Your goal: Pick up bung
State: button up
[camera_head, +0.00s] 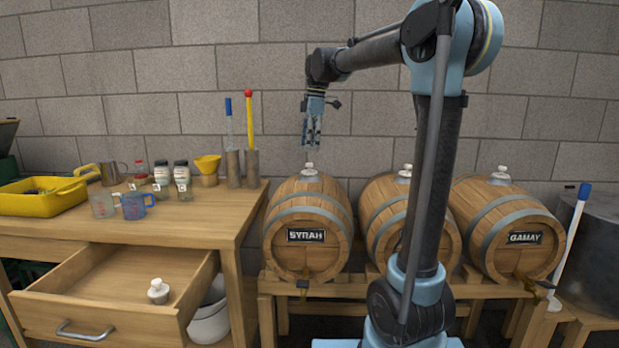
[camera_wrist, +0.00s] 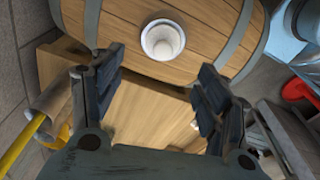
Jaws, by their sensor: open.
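A white bung (camera_head: 309,169) sits on top of the left barrel, labelled SYRAH (camera_head: 300,215). In the wrist view the same bung (camera_wrist: 163,40) shows as a round white cap in the barrel's wooden side (camera_wrist: 200,20), just beyond and between the fingertips. My gripper (camera_head: 312,143) hangs pointing down above this bung, apart from it. In the wrist view my gripper (camera_wrist: 158,78) has its two dark fingers spread with nothing between them. Other white bungs are on the middle barrel (camera_head: 405,170), on the GAMAY barrel (camera_head: 500,174), and in the open drawer (camera_head: 158,292).
The wooden bench (camera_head: 215,215) at left carries a yellow tray (camera_head: 42,203), measuring cups, jars, a yellow funnel (camera_head: 207,165) and two upright tools with blue and red tops (camera_head: 248,115) near the left barrel. A grey block wall stands behind. A blue-topped rod (camera_head: 572,235) leans at right.

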aim_at(309, 164)
jog(key=shift+s+a+f, duration=0.1)
jog(key=shift+a+f, duration=0.05)
jog(key=shift+f, duration=3.85)
jog(key=shift+c, duration=0.5)
jog(key=c, duration=1)
